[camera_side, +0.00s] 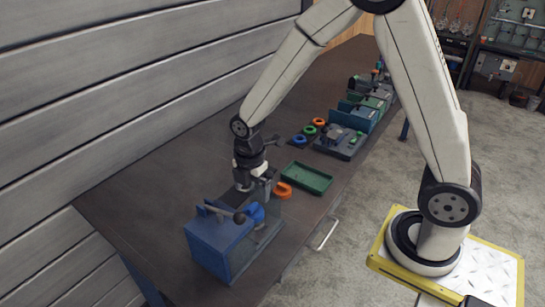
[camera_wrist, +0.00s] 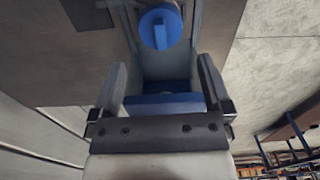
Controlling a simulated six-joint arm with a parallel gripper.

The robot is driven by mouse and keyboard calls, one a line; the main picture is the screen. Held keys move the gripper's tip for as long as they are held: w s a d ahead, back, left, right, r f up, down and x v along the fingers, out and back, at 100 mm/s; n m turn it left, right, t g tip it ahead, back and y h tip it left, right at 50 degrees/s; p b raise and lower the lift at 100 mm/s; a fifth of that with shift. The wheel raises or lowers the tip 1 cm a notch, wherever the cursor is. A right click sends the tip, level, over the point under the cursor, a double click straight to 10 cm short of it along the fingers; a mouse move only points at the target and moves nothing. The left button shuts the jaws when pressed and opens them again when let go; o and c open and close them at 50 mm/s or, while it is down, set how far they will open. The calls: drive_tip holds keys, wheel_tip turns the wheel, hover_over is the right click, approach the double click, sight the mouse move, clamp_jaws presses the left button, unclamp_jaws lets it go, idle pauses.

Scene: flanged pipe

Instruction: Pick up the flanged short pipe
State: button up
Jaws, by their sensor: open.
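A blue round piece (camera_wrist: 160,27) with a disc and a short stub shows at the top of the wrist view, and looks like the flanged short pipe. In the side view a blue rounded piece (camera_side: 256,213), likely the same one, is beside the blue box-shaped fixture (camera_side: 220,245), partly hidden by it. My gripper (camera_side: 246,186) is above the table behind the fixture. In the wrist view my gripper (camera_wrist: 161,65) has its two fingers wide apart with nothing between them. The blue piece lies beyond the fingertips, apart from them.
The fixture has a lever with a dark ball knob (camera_side: 239,217). An orange ring (camera_side: 282,190) and a green tray (camera_side: 306,177) are right of my gripper. Several coloured rings and fixtures line the far table. A plank wall (camera_side: 110,110) borders the left; the table's left part is clear.

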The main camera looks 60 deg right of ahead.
sight(253, 205)
drive_tip(key=shift+f, duration=1.2)
drive_tip(key=shift+f, duration=2.6)
drive_tip(key=c, duration=1)
drive_tip(key=shift+c, duration=0.2)
drive_tip(key=shift+r, duration=0.15)
drive_tip(key=shift+r, duration=4.9)
drive_tip(key=shift+r, duration=0.1)
